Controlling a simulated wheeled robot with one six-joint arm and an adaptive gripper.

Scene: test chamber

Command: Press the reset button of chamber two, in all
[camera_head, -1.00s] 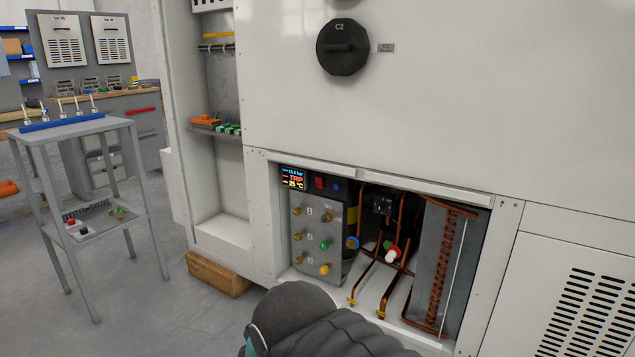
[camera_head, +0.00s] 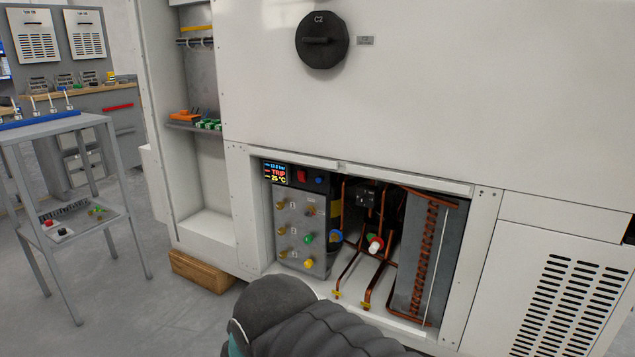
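The white cabinet (camera_head: 420,90) is chamber two, with a round black C2 knob (camera_head: 322,40) on its front. Its low open bay holds a grey control panel (camera_head: 293,222). At the panel's top a small display (camera_head: 276,173) reads TRIP in red and 25 °C in yellow. Right of the display are a red rocker-like switch (camera_head: 301,174) and a blue round button (camera_head: 319,180). No label marks either clearly as reset. Below are several brass fittings, a green knob (camera_head: 308,239) and a yellow knob (camera_head: 307,263). My dark arm shows at the bottom; my gripper's fingers are not in view.
Copper pipes (camera_head: 351,270) and a red-and-white valve (camera_head: 375,244) fill the bay's middle, with a finned coil (camera_head: 427,255) at right. A wooden block (camera_head: 201,271) lies under the cabinet's left edge. A grey trolley (camera_head: 78,127) stands left; floor between is clear.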

